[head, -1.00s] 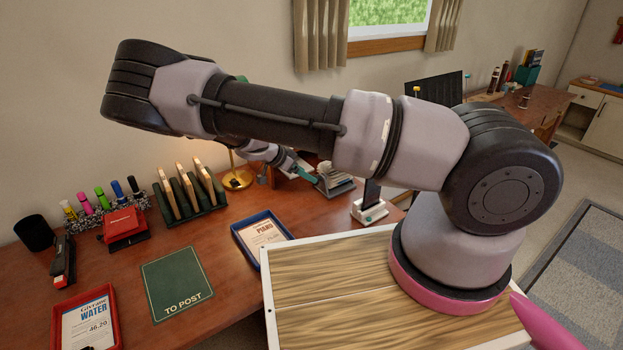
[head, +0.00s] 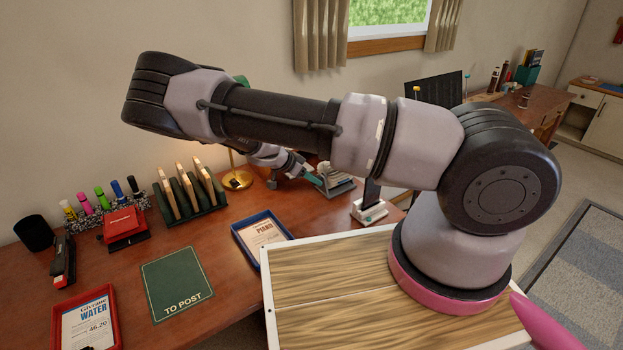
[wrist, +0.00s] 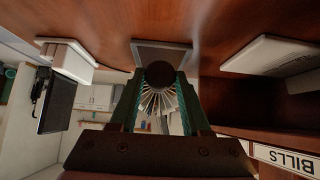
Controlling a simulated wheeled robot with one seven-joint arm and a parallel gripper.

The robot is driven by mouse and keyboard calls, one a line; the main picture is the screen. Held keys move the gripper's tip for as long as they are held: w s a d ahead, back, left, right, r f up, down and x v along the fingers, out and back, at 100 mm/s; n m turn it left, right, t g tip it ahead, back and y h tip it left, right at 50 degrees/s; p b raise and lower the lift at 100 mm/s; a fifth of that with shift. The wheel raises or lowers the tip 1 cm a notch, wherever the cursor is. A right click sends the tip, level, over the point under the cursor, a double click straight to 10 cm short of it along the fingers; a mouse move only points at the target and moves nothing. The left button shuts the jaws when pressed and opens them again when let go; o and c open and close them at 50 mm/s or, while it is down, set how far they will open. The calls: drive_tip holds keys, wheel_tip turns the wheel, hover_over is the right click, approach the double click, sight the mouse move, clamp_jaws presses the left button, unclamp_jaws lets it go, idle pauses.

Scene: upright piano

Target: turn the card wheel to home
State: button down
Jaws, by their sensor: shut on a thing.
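The card wheel (head: 342,187) stands on the desk beyond my arm in the head view, partly hidden by my gripper (head: 314,180). In the wrist view the white cards of the card wheel (wrist: 160,101) fan out between my two fingers, on a grey base. A dark round knob (wrist: 159,72) sits between the fingertips. My gripper (wrist: 160,78) is shut on this knob, with the teal pads on either side. The home mark and the wheel's exact angle cannot be made out.
A brass lamp foot (head: 236,181) and a green rack (head: 190,198) stand left of the wheel. A white stand with a dark upright panel (head: 370,210) is close on its right. A blue tray (head: 261,235) lies nearer.

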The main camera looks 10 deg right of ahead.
drive_tip(key=g, duration=0.1)
drive_tip(key=n+g+h, duration=0.1)
drive_tip(key=shift+w+a+n+g, duration=0.15)
drive_tip(key=shift+w+n+g, duration=0.15)
drive_tip(key=shift+g, duration=0.1)
drive_tip(key=shift+w+f+n+g+h, duration=0.15)
drive_tip(key=shift+n+g+h, duration=0.6)
drive_tip(key=shift+g, duration=0.35)
drive_tip(key=shift+a, duration=0.1)
drive_tip(key=shift+c, duration=2)
unclamp_jaws()
wheel_tip(320, 180, up, 10)
